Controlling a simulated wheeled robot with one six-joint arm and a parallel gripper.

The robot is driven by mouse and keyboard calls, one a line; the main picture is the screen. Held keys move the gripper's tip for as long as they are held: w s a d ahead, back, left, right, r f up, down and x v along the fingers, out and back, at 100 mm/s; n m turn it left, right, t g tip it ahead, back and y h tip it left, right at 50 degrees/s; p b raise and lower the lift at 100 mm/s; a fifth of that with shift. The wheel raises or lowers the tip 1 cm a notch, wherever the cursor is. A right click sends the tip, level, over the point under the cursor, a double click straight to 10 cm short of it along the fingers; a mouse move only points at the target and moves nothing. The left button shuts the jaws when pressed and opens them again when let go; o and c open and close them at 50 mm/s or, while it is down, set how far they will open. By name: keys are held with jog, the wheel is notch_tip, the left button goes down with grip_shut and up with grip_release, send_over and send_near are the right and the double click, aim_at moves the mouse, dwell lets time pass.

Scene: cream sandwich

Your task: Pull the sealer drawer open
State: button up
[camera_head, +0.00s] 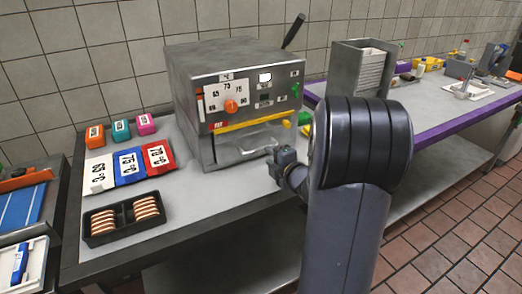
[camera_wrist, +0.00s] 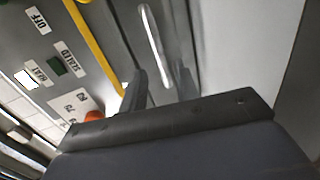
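The sealer (camera_head: 235,85) is a grey metal box with an orange dial, labels and a yellow bar (camera_head: 243,125) across its front. Its drawer front (camera_head: 240,148) is below that bar. My gripper (camera_head: 282,162) is low at the sealer's right front corner, partly hidden by my own arm. In the wrist view, my gripper (camera_wrist: 162,88) has two dark fingers standing apart. A pale bar handle (camera_wrist: 153,45) on the grey drawer face lies ahead, roughly between the fingers in the picture. I cannot tell whether they touch it.
A black tray (camera_head: 124,236) with sandwich stacks and numbered cards (camera_head: 129,165) lie left of the sealer. Small coloured blocks (camera_head: 121,130) stand behind them. A metal holder (camera_head: 345,80) stands to the right. The counter front (camera_head: 205,205) is clear.

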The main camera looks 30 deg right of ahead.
aim_at(261, 150)
jog(key=x, duration=0.7)
jog(key=shift+w, duration=0.1)
jog(key=shift+c, duration=0.2)
grip_shut()
